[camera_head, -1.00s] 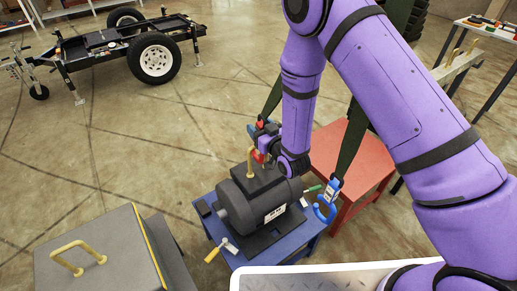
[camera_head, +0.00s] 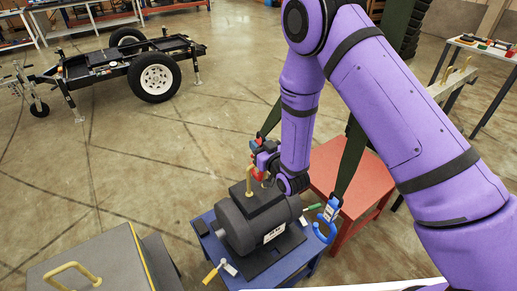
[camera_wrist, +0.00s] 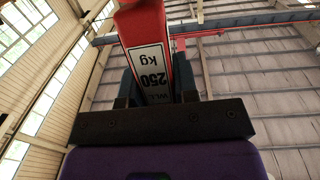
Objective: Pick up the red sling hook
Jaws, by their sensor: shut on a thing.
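The red sling hook (camera_wrist: 143,30) fills the top middle of the wrist view, with a white label reading 250 kg. My gripper (camera_wrist: 160,92) is shut on it. In the head view my gripper (camera_head: 266,161) is above the back of the dark grey motor, and only a small red part of the hook (camera_head: 259,174) shows beside the yellow lifting eye on the motor's top. I cannot tell whether the hook touches the eye. A green sling strap (camera_head: 270,119) runs up behind my arm from there.
The motor (camera_head: 256,222) stands on a blue table (camera_head: 208,224) with a yellow-handled tool (camera_head: 213,271) and a green-handled one. A blue hook (camera_head: 326,222) hangs from another green strap at the right. A red table (camera_head: 345,180) stands behind. A wheeled trailer frame is far left.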

